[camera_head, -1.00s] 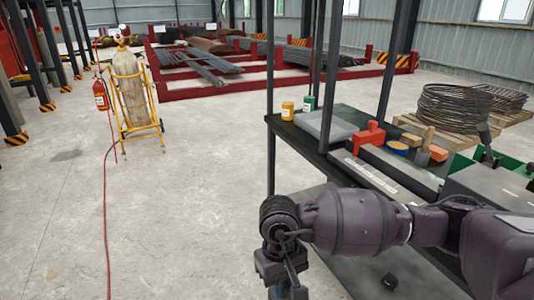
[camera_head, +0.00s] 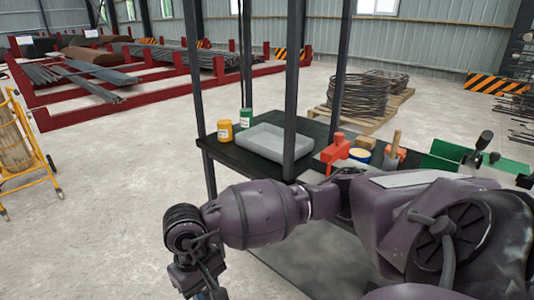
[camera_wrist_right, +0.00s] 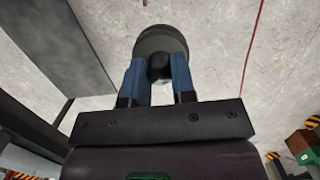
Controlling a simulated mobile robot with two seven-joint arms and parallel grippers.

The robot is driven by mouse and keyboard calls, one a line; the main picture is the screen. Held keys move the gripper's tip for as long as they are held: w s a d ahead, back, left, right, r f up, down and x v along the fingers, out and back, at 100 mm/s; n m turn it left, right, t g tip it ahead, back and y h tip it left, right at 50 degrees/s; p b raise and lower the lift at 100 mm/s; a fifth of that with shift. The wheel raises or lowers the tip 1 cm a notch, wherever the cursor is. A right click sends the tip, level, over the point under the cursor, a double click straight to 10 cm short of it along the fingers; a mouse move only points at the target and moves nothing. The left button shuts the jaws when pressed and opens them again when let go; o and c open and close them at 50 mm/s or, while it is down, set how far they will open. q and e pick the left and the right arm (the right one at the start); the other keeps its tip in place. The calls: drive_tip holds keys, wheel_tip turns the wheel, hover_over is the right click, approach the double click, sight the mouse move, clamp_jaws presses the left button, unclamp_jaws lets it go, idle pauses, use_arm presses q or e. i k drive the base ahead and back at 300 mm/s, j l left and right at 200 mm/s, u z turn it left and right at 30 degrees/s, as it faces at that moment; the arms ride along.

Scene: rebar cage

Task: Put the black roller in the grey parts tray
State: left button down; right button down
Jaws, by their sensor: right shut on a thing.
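The black roller (camera_wrist_right: 160,37) shows in the right wrist view as a dark round piece at the fingertips. My right gripper (camera_wrist_right: 158,72) is shut on it with its two blue fingers, held above the pale floor. In the head view, my right arm reaches in from the right and its wrist hangs at the bottom, left of the bench; the fingertips and roller are cut off there. The grey parts tray (camera_head: 262,146) lies on the dark bench top, up and to the right of that wrist, and looks empty. My left gripper is not in view.
Yellow (camera_head: 225,131) and green (camera_head: 246,120) containers stand by the tray's left and back. A dark upright post (camera_head: 297,95) rises in front of the tray. Open floor is at left.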

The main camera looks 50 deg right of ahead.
sight(274, 146)
drive_tip(key=i+j+z, duration=0.15)
drive_tip(key=i+z, duration=0.25)
drive_tip(key=i+j+z, duration=0.4)
drive_tip(key=i, duration=0.15)
drive_tip(key=i+j+z, duration=0.4)
drive_tip(key=i+l, duration=0.05)
drive_tip(key=l, duration=0.05)
